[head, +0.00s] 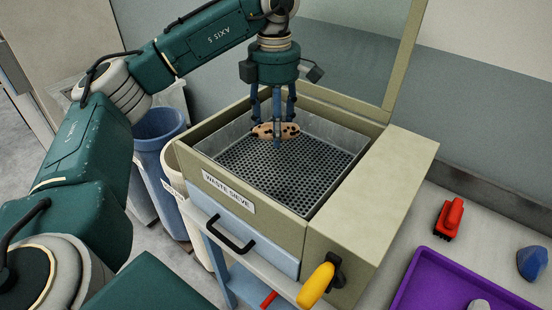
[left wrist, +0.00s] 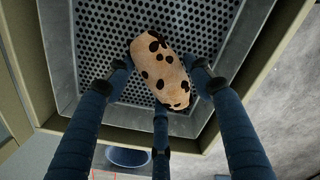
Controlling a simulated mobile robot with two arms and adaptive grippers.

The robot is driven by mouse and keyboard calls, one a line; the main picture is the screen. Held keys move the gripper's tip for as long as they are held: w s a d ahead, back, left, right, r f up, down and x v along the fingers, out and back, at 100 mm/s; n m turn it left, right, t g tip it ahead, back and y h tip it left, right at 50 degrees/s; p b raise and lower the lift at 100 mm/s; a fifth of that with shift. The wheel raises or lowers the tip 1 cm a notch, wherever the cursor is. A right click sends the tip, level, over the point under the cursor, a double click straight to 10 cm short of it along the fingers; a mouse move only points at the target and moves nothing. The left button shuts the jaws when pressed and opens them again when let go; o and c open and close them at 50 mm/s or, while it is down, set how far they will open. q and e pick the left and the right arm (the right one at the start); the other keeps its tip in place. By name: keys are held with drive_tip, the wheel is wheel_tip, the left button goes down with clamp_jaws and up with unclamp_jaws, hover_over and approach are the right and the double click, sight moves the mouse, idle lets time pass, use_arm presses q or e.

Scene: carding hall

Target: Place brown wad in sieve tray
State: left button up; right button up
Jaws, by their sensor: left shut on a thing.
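The brown wad (head: 270,131) is a tan, oblong lump with dark spots. My left gripper (head: 275,138) is shut on it with several blue fingers and holds it over the sieve tray (head: 300,190). In the left wrist view the wad (left wrist: 160,72) sits between the fingertips of the gripper (left wrist: 160,85), with the perforated tray floor (left wrist: 105,35) behind it. The tray is a grey metal box with a holed floor, set in a beige housing labelled "WASTE SIEVE". No other wad shows in the tray. My right gripper is not in view.
The housing's raised lid (head: 403,55) stands behind the tray. A yellow handle (head: 316,286) and black drawer handle (head: 231,236) are on its front. A blue bin (head: 160,135) stands left. A purple tray (head: 450,282), red object (head: 449,218) and blue object (head: 533,263) lie right.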

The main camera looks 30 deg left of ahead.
sight(275, 167)
use_arm(q)
drive_tip(key=f, duration=0.4)
drive_tip(key=shift+w+p, duration=0.2)
drive_tip(key=shift+p, duration=0.1)
drive_tip(key=shift+f, duration=0.75)
drive_tip(key=shift+s+f, duration=0.1)
drive_tip(key=shift+f, duration=0.3)
wheel_tip(275, 167, down, 3)
drive_tip(key=shift+r+p, duration=0.2)
drive_tip(key=shift+p, duration=0.3)
drive_tip(key=shift+f, duration=0.55)
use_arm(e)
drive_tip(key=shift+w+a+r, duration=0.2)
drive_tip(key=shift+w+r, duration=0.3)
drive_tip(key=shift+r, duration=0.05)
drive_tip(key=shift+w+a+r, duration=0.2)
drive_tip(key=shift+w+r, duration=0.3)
